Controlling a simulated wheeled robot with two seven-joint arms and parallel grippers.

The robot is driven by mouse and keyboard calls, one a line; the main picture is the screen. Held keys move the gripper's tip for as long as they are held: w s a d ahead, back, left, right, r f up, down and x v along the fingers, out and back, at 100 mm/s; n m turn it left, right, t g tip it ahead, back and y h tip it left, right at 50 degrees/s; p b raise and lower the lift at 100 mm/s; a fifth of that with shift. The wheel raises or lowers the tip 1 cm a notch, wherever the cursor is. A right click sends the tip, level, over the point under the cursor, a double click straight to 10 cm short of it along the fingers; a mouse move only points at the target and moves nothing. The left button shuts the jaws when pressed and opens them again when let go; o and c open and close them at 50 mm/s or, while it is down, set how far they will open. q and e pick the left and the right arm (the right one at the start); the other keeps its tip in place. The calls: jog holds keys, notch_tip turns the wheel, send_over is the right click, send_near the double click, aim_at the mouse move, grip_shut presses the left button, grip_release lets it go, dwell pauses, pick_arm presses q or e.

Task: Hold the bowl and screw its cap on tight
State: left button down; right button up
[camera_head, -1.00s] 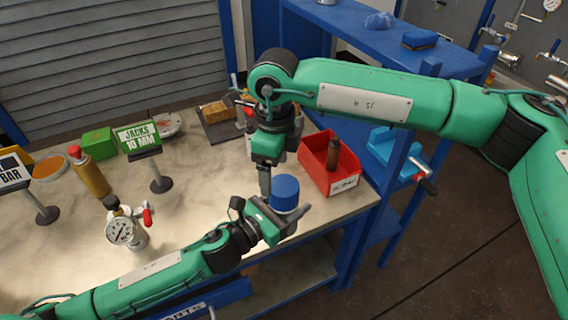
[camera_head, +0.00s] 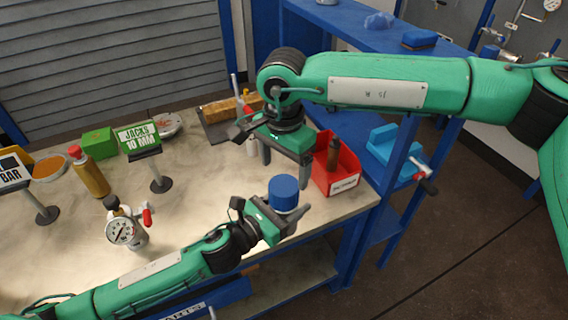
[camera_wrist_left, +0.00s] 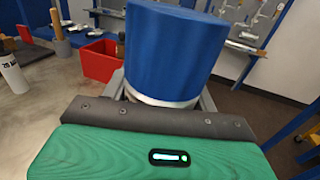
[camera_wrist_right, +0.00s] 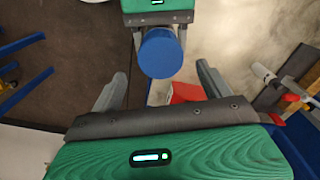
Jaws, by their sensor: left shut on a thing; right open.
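The blue cap (camera_head: 283,189) sits on top of the bowl, of which only a pale metal band (camera_wrist_left: 160,101) shows below the cap in the left wrist view. The cap looks level; I cannot tell how tight it is. My left gripper (camera_head: 284,219) is shut on the bowl and holds it upright near the table's right front edge. My right gripper (camera_head: 286,170) is open and empty above the cap, pointing down. In the right wrist view the cap (camera_wrist_right: 160,53) lies ahead between the spread fingers, not touching them. The bowl's lower body is hidden by the left gripper.
A red bin (camera_head: 347,178) with a dark bottle (camera_head: 333,152) stands close on the right. A gauge (camera_head: 121,231), a green sign (camera_head: 140,137) and an amber bottle (camera_head: 90,173) stand to the left. A blue shelf (camera_head: 440,65) is behind.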

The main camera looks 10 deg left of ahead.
aim_at(284, 185)
jog(key=shift+f, duration=0.1)
jog(key=shift+f, duration=3.9)
jog(key=c, duration=1)
jog(key=m, duration=0.6)
jog(key=shift+m, duration=0.3)
jog(key=o, duration=1.1)
jog(key=shift+c, duration=0.2)
